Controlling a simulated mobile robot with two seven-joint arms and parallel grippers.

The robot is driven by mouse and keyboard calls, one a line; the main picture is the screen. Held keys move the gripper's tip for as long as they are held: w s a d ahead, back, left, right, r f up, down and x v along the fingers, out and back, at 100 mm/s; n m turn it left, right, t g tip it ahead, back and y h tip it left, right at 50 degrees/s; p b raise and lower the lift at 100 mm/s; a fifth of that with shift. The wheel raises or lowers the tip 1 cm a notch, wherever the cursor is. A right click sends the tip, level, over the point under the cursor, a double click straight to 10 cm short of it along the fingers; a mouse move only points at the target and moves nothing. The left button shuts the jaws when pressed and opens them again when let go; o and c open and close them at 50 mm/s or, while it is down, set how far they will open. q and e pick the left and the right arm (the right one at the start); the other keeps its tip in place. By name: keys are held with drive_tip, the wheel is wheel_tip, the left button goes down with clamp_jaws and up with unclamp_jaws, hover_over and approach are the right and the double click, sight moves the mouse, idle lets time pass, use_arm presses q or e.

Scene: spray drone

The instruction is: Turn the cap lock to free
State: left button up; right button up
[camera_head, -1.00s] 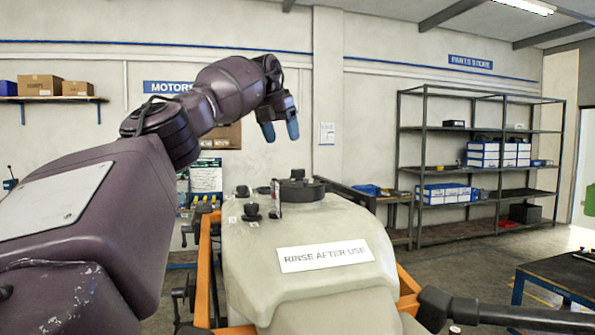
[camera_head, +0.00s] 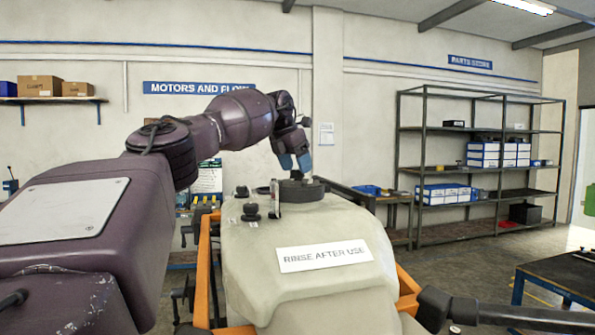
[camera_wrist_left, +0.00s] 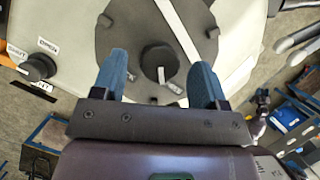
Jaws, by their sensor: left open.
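A black round cap (camera_head: 303,192) sits on top of the pale tank (camera_head: 305,232). In the left wrist view, the cap (camera_wrist_left: 122,28) carries a central black knob (camera_wrist_left: 157,58) with a short white mark on its lower side. This knob looks like the cap lock. My left gripper (camera_head: 295,162) is open just above the cap, pointing down. In the left wrist view, its two blue fingers (camera_wrist_left: 160,68) lie on either side of the knob, apart from it. A pale bar (camera_wrist_left: 180,30) crosses the cap and passes behind the right finger. My right gripper is out of view.
A smaller black knob (camera_wrist_left: 38,67) with labels, one reading OPEN, stands left of the cap. An upright piece (camera_head: 275,192) rises at the cap's left edge. Orange frame bars (camera_head: 203,270) flank the tank. A dark boom (camera_head: 510,314) extends at lower right.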

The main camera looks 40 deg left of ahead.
use_arm(q)
drive_tip(key=shift+x, duration=1)
drive_tip(key=c, duration=0.9)
drive_tip(key=shift+n+y+b, duration=0.45)
drive_tip(key=shift+n+y, duration=0.15)
drive_tip(key=shift+n, duration=1)
drive_tip(key=shift+c, duration=0.2)
drive_tip(key=o, duration=0.9)
drive_tip(key=shift+o, duration=0.2)
